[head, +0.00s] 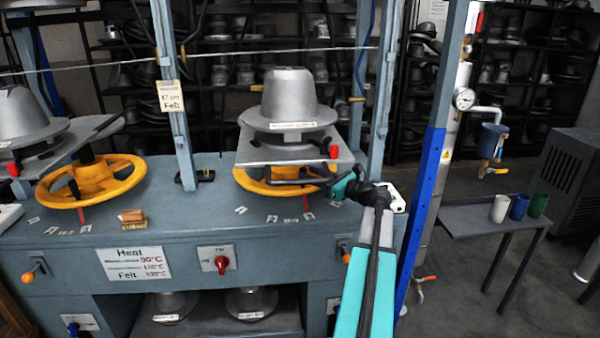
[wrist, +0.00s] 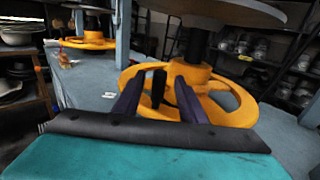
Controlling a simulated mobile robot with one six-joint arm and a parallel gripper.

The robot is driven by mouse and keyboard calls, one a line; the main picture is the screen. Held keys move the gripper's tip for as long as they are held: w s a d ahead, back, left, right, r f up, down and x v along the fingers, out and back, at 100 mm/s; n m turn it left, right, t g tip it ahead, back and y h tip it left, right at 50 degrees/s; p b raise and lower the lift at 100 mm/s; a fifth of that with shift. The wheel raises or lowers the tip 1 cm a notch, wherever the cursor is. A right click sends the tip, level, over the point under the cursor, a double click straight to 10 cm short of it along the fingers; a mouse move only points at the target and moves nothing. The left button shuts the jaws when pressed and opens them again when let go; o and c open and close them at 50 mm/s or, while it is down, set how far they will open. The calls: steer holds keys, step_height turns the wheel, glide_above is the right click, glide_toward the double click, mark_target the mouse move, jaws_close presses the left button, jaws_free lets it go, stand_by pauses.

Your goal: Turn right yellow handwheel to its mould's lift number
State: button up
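The right yellow handwheel (head: 246,178) lies under the right press plate, its far rim partly hidden by the plate. In the wrist view the handwheel (wrist: 232,105) fills the middle, with its hub on a dark post. The mould (head: 290,95) is a grey hat shape on the plate; its label (head: 292,125) is too small to read. My gripper (head: 343,186) is at the wheel's right side. In the wrist view my gripper (wrist: 160,88) is open, its two dark fingers apart over the rim. A black upright piece (wrist: 158,90), perhaps the wheel's grip, shows between them.
The left yellow handwheel (head: 92,182) and its mould (head: 22,118) stand at the left. Blue-grey posts (head: 382,90) rise near my arm. A sign (head: 133,263) reads Heat with temperatures. Cups (head: 519,207) stand on a side table at right.

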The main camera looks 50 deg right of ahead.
mark_target(303, 170)
steer(key=shift+w+a, duration=0.15)
steer(key=shift+w, duration=1.95)
steer(key=shift+c, duration=0.5)
